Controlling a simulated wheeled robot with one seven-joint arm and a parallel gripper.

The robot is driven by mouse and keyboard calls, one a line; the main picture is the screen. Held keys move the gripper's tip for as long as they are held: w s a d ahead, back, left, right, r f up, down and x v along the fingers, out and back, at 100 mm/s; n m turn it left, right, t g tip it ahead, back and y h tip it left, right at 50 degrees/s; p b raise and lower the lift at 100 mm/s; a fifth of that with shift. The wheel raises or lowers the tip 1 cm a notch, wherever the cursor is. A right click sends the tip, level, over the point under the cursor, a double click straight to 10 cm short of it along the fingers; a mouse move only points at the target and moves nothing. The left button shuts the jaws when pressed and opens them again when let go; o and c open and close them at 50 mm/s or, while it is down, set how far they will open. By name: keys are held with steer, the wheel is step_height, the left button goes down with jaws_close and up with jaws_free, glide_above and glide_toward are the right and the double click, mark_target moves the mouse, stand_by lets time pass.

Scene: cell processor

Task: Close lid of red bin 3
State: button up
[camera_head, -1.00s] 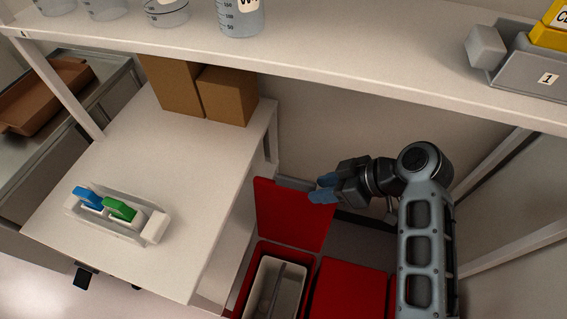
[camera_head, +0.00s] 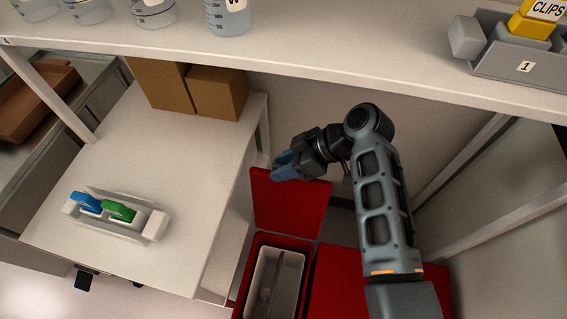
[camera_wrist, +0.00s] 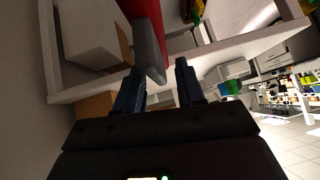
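The red bin (camera_head: 249,272) stands open below the shelf, with a pale liner (camera_head: 262,292) inside. Its red lid (camera_head: 290,212) is raised, roughly upright, at the bin's back edge. My gripper (camera_head: 281,172) is at the lid's upper edge, left of its middle, and partly covers it in the head view. In the wrist view the two blue fingers (camera_wrist: 160,82) are apart. The lid (camera_wrist: 138,8) shows red beyond them, with a grey edge just ahead of the fingertips. I cannot tell whether they touch. No number shows on the bin.
Another red bin with its lid down (camera_head: 340,285) stands to the right, partly behind my arm. A white table (camera_head: 180,150) is on the left, with a tray of blue and green items and cardboard boxes (camera_head: 217,92). A white shelf (camera_head: 330,55) runs above.

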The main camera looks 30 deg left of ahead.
steer(key=shift+c, duration=0.4)
jaws_close()
